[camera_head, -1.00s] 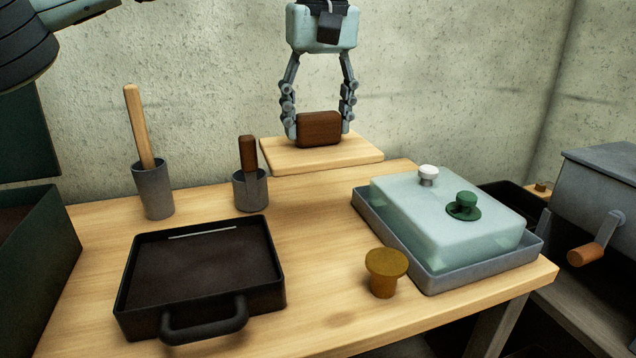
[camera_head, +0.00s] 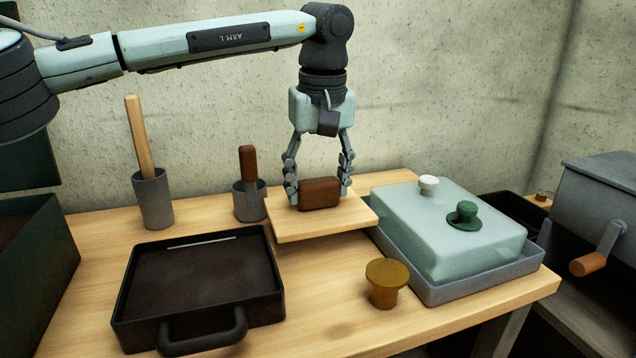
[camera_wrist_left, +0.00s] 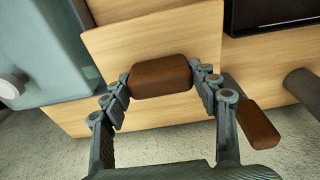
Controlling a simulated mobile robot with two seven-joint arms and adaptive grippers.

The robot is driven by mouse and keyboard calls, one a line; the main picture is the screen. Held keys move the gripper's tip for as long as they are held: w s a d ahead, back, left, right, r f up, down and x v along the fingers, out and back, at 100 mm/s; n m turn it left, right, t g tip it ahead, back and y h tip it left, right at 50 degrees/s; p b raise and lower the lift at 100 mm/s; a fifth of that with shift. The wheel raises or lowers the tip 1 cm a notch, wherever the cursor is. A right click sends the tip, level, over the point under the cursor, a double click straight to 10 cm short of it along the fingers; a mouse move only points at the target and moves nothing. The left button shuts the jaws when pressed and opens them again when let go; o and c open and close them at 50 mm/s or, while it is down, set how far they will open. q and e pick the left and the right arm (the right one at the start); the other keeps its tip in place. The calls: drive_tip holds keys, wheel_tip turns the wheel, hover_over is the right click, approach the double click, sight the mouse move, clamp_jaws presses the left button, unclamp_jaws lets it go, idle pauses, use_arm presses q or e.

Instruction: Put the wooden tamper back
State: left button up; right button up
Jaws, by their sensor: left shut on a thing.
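The wooden tamper is a pale square board (camera_head: 290,228) with a dark brown block handle (camera_head: 320,193) on top. My left gripper (camera_head: 319,196) is shut on the handle, one finger at each end. The board is level at the back middle of the table, between the grey cup and the glass-green box; I cannot tell whether it touches the tabletop. In the left wrist view, the handle (camera_wrist_left: 161,76) sits between the fingers, with the board (camera_wrist_left: 150,40) behind it. My right gripper is not in view.
A black handled tray (camera_head: 200,285) lies front left. Grey cups hold a pale rod (camera_head: 140,135) and a brown-handled tool (camera_head: 248,165). A brass-coloured knob (camera_head: 386,283) stands front right. A lidded green box (camera_head: 440,240) sits in a grey tray (camera_head: 470,290). Bare tabletop lies front centre.

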sight(321, 183)
use_arm(q)
drive_tip(key=o, duration=1.6)
drive_tip(key=shift+f, duration=0.1)
drive_tip(key=shift+c, duration=0.2)
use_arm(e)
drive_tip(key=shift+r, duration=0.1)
use_arm(q)
drive_tip(key=shift+r, duration=0.4)
wheel_tip(321, 183, up, 12)
drive_tip(key=s, duration=0.1)
drive_tip(key=shift+s+d+f+p, duration=0.2)
drive_tip(key=shift+d+f+p, duration=0.05)
drive_tip(key=shift+p, duration=0.05)
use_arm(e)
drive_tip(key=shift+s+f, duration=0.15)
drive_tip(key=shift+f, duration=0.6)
